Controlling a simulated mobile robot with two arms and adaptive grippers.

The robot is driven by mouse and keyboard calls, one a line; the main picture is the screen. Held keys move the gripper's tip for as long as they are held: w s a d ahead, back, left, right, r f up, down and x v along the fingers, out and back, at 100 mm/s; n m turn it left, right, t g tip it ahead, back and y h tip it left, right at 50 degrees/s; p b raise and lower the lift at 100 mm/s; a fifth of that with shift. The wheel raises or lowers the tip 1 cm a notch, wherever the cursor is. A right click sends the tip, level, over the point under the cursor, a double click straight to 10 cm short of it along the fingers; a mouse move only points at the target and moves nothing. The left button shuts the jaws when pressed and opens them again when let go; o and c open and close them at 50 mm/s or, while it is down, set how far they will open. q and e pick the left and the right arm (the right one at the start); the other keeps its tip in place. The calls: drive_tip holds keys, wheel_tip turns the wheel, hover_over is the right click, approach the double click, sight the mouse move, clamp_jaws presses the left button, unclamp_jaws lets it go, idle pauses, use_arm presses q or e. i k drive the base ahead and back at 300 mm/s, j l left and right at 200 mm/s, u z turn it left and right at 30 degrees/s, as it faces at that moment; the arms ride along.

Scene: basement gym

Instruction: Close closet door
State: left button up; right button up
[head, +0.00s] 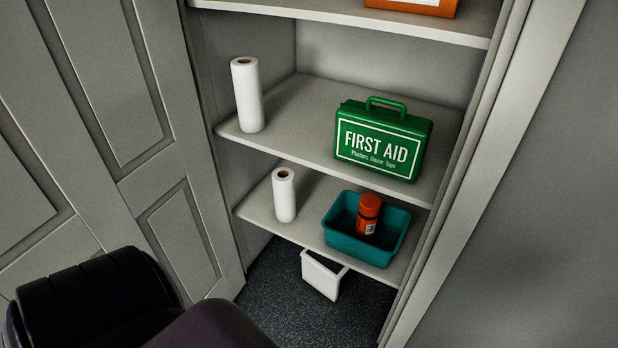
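The closet stands open, with its shelves in plain view in the head view. The closet door (120,130) is a grey panelled door on the left, swung away from the opening. A dark part of my own arm shows at the bottom left, in front of the door's lower part. Neither gripper can be seen, and whether my arm touches the door cannot be told. No handle shows on the visible part of the door.
Shelves hold paper rolls (247,95), a green first aid box (382,140) and a teal bin (343,243) with an orange bottle (368,214). A white container (320,277) is on the dark floor (275,290). The door frame (490,150) and a grey wall bound the right.

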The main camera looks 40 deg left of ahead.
sight(106, 148)
drive_tip(key=k+j, duration=0.75)
drive_tip(key=k, duration=0.15)
drive_tip(key=k+j, duration=0.4)
drive_tip(key=j, duration=0.2)
drive_tip(key=k+j, duration=0.85)
drive_tip(key=j, duration=0.3)
drive_tip(key=i+j, duration=0.1)
drive_tip(key=j, duration=0.3)
drive_tip(key=i+j, duration=0.15)
drive_tip(key=j, duration=0.25)
drive_tip(key=i+j, duration=0.1)
drive_tip(key=j, duration=0.25)
